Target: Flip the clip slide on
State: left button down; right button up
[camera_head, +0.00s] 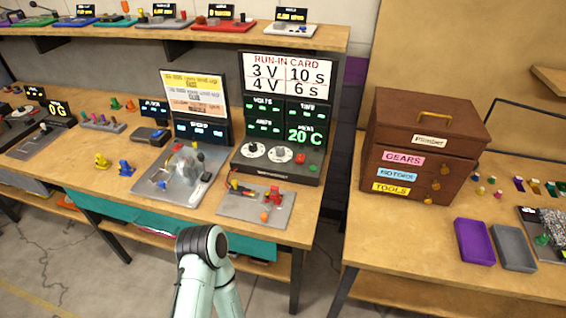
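A grey plate (230,211) lies at the front edge of the middle bench, below the run-in card unit. On it are a red clip-like part (273,198), an orange knob (264,216) and a small dark part with an orange lead (236,186). I cannot tell which small part is the clip slide or how it is set. A pale green arm link of mine with a dark joint shows at the bottom centre, in front of the bench. Neither of my grippers is in view.
The run-in card unit (270,177) with dials stands behind the plate. A larger grey board (165,193) with parts lies to its left. A floor gap separates this bench from the right bench, which holds a brown drawer cabinet (408,184) and a purple tray (456,243).

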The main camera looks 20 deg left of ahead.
aim_at(235, 190)
jog(key=u, duration=1.1)
jog(key=j, duration=0.15)
